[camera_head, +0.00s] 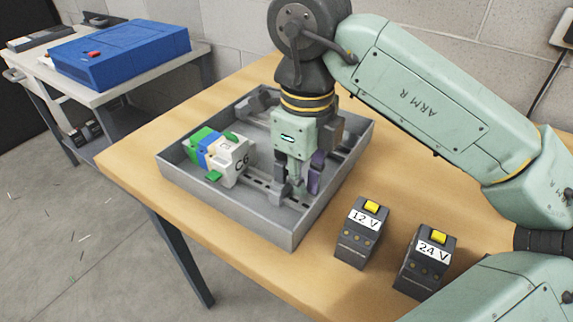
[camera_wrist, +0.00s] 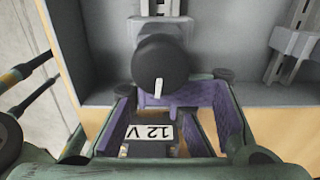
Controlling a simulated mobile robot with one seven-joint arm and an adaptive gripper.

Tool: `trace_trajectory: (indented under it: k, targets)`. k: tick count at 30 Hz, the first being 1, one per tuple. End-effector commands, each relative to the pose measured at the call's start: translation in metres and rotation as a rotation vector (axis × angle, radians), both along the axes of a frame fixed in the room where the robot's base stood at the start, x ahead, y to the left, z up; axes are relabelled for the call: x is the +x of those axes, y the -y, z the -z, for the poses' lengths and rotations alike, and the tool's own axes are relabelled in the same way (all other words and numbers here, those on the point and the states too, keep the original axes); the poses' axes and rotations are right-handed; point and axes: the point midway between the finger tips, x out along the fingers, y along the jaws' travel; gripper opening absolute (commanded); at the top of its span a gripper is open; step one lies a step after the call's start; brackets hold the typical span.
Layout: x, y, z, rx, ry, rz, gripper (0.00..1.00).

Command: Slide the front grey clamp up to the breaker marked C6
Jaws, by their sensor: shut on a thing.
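The white breaker marked C6 (camera_head: 236,161) stands at the right end of a row of modules on the front rail (camera_head: 262,183) in a grey tray. My gripper (camera_head: 301,186) is lowered into the tray to the right of the breaker, with its purple fingers closed on the front grey clamp (camera_wrist: 153,35). A stretch of bare slotted rail separates the clamp from the breaker. In the wrist view, the clamp's black knob (camera_wrist: 161,68) with a white mark shows by the purple fingers. The arm partly hides the clamp in the head view.
The grey tray (camera_head: 290,236) has raised walls. Another grey clamp (camera_head: 262,101) sits on the back rail. Blocks marked 12 V (camera_head: 358,232) and 24 V (camera_head: 425,262) stand on the table right of the tray. A blue case (camera_head: 120,52) lies on another table.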

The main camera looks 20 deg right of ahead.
Motion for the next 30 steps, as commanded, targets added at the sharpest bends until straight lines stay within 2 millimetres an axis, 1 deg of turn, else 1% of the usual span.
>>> trace_trajectory:
  k: [8,30]
  targets:
    - [0.001,0.0,0.0,0.0,0.0,0.0,0.0]
    - [0.021,-0.016,0.0,0.0,0.0,0.0,0.0]
